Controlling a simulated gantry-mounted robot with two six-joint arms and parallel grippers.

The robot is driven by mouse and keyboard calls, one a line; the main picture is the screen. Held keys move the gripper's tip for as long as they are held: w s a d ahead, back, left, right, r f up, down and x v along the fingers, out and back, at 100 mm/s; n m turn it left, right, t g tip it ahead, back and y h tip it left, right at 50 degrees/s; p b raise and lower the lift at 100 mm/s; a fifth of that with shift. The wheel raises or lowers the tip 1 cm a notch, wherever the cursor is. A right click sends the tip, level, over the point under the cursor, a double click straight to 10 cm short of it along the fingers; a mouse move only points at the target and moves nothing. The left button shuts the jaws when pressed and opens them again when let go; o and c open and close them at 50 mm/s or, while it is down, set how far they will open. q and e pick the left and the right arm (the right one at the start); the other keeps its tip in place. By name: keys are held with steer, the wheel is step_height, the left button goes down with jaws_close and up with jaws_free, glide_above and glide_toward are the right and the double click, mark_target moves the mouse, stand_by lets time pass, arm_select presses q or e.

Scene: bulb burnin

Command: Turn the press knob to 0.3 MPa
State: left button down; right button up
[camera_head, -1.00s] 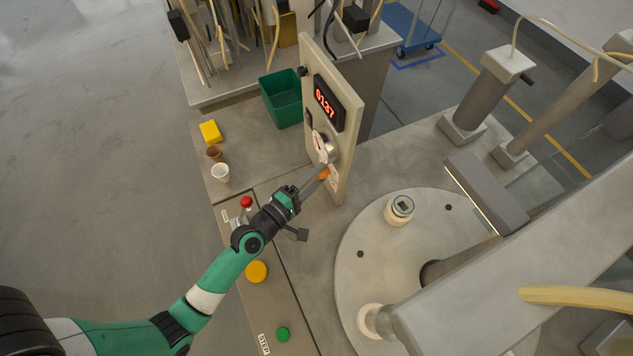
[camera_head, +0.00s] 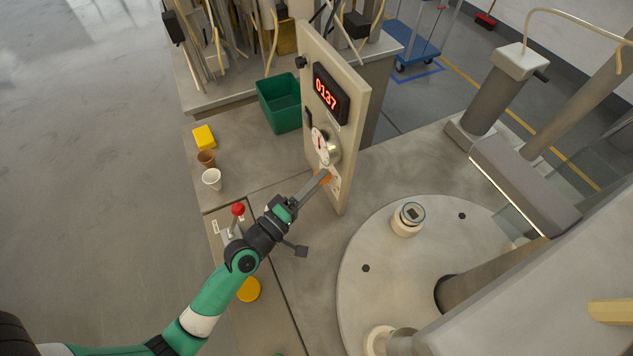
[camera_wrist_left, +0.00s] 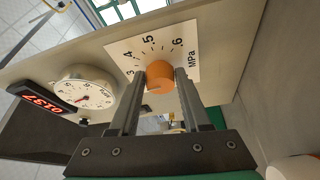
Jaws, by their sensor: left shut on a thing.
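The orange press knob (camera_wrist_left: 160,77) sits on a white scale plate (camera_wrist_left: 124,48) marked from about .3 to .6 with MPa. A small mark shows on the knob's lower left, but I cannot tell exactly which number it points to. My left gripper (camera_wrist_left: 157,88) is shut on the knob, with one finger on each side. In the head view the left gripper (camera_head: 318,184) reaches the knob (camera_head: 325,177) low on the upright panel (camera_head: 349,150). A round dial gauge (camera_wrist_left: 85,92) with a red needle is beside the knob. My right gripper is not in view.
A red digital display (camera_head: 327,90) reading 0137 is above the gauge. A green bin (camera_head: 281,103), a yellow block (camera_head: 204,137) and two cups (camera_head: 211,179) stand left of the panel. A red-topped lever (camera_head: 238,209) is close to my left arm. A round turntable (camera_head: 390,240) is at right.

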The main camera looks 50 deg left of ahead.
arm_select(q)
steer(key=shift+c, duration=1.9)
jaws_free()
steer(key=shift+s, duration=0.1)
steer(key=s+d+b, duration=0.1)
steer(key=s+b, duration=0.3)
steer(key=s, duration=0.7)
steer(key=shift+s+f, duration=0.2)
steer(key=shift+f, duration=0.2)
